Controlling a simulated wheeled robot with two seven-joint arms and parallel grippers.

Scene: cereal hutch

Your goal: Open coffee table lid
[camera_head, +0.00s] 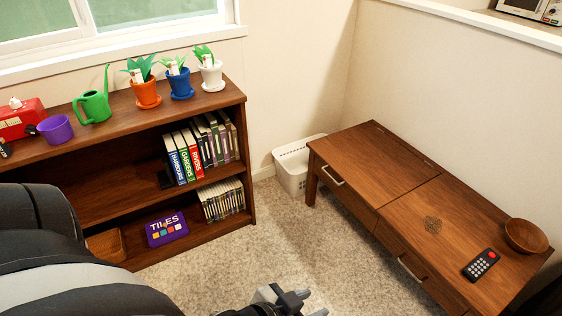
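The wooden coffee table (402,215) stands against the wall on the right. Its lid (375,160), the far left panel of the top, lies flat and closed, with small hinges along the wall side. A silver handle (332,177) is on the front below the lid, and a second handle (410,269) is on the front of the nearer section. My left gripper (303,301) is at the bottom edge, low over the carpet and apart from the table. Its fingers look spread, with nothing seen between them. My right gripper is not in view.
A remote (481,264) and a wooden bowl (526,236) sit on the table's near section. A white basket (298,168) stands on the floor beside the table's far end. A bookshelf (120,195) with pots and books is at left. Carpet (270,232) between is clear.

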